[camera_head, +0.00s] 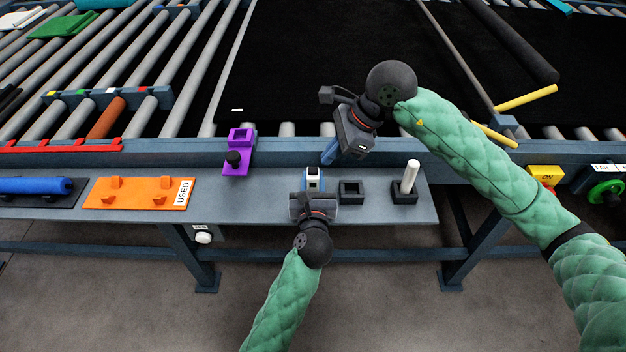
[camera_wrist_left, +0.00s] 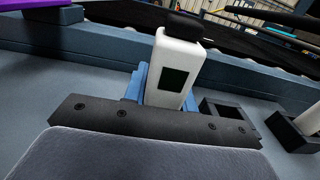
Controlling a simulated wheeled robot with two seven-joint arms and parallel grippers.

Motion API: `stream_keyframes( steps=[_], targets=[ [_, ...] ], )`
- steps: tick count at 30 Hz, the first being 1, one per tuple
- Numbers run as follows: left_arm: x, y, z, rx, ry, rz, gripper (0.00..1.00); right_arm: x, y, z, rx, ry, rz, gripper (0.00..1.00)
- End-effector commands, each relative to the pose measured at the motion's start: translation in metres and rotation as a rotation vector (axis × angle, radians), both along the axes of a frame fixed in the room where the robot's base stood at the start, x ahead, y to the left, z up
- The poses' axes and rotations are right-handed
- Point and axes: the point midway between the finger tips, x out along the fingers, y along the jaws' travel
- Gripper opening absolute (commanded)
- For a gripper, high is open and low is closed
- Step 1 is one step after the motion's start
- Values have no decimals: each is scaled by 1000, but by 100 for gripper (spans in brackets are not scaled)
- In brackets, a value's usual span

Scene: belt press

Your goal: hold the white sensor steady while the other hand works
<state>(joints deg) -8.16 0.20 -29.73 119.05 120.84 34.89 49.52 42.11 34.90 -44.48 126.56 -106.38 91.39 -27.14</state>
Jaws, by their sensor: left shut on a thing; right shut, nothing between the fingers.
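The white sensor (camera_head: 314,176) is above the grey shelf, in front of the blue rail. In the left wrist view the sensor (camera_wrist_left: 177,66) is a white block with a dark window and a black top, leaning slightly. My left gripper (camera_head: 314,188) is shut on it, and its blue fingers show at both sides in the left wrist view. The sensor's lower end is hidden behind the gripper, so I cannot tell if it rests on anything. My right gripper (camera_head: 328,154) is shut and empty, pointing down just behind and right of the sensor, over the blue rail.
Right of the sensor are a black square socket (camera_head: 351,192) and a white rod (camera_head: 411,175) upright in a black block. A purple bracket (camera_head: 240,139) is left, with an orange tray (camera_head: 126,194) marked USED farther left. The black belt (camera_head: 320,60) lies behind.

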Motion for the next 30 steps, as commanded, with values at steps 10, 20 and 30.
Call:
stream_keyframes(
  steps=[10, 20, 30],
  targets=[
    [0, 0, 0, 0, 0, 0, 0, 19, 24, 51, 179, -372, 147, 0],
    [0, 0, 0, 0, 0, 0, 0, 20, 26, 41, 188, -410, 191, 0],
    [0, 0, 0, 0, 0, 0, 0, 20, 26, 1, 187, -409, 190, 0]
  ],
)
